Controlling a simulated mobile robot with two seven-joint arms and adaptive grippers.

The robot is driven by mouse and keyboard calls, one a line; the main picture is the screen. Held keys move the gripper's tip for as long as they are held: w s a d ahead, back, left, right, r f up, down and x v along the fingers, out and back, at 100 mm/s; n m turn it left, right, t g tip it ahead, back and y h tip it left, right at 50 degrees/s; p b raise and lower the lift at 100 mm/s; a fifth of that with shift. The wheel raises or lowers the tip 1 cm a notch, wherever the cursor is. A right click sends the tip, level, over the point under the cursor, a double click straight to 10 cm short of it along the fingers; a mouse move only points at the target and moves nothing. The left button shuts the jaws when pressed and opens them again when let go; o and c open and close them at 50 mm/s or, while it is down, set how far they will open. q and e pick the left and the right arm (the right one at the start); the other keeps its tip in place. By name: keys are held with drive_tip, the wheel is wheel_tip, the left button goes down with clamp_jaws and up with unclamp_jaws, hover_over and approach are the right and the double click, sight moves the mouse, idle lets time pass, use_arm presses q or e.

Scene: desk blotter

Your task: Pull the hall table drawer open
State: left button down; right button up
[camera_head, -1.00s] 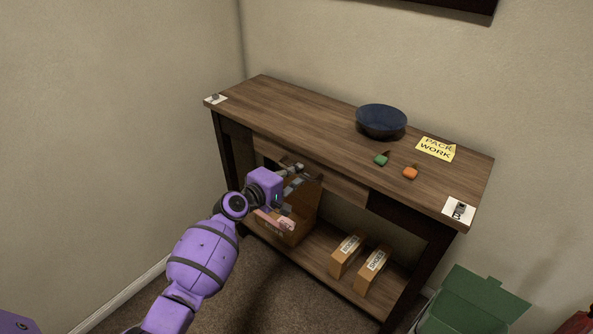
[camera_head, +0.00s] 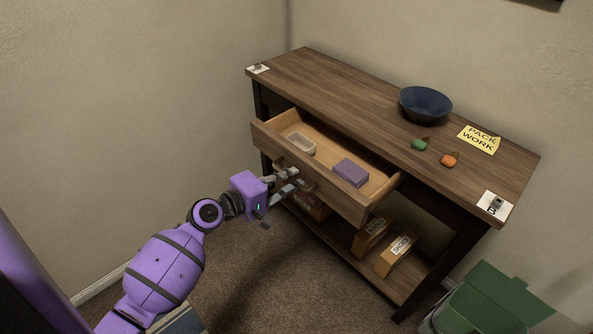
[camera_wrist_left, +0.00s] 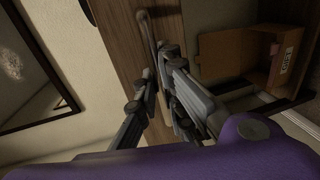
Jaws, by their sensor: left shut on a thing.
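The hall table (camera_head: 375,85) stands against the wall. Its wooden drawer (camera_head: 345,200) is pulled well out, and its inside shows. My left gripper (camera_head: 292,178) is at the drawer's front, left of its middle, shut on the drawer handle. In the left wrist view the handle (camera_wrist_left: 148,30) is a slim bar on the wooden drawer front, running up from between the fingers (camera_wrist_left: 160,85). The fingers hide part of it. My right gripper is not in view.
In the drawer lie a pale tray (camera_head: 301,144) and a purple block (camera_head: 351,172). On top are a blue bowl (camera_head: 425,103), a green item (camera_head: 419,145), an orange item (camera_head: 449,160) and a yellow note (camera_head: 480,139). Boxes (camera_head: 397,256) sit on the lower shelf. A green bin (camera_head: 490,300) stands at right.

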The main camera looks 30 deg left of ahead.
use_arm(q)
drive_tip(key=shift+s, duration=0.1)
drive_tip(key=c, duration=1.8)
unclamp_jaws()
drive_tip(key=shift+c, duration=0.2)
drive_tip(key=shift+s+a, duration=0.1)
drive_tip(key=shift+s, duration=0.05)
drive_tip(key=v, duration=1.1)
drive_tip(key=shift+s, duration=0.35)
drive_tip(key=shift+a+r, duration=0.1)
drive_tip(key=shift+r, duration=0.05)
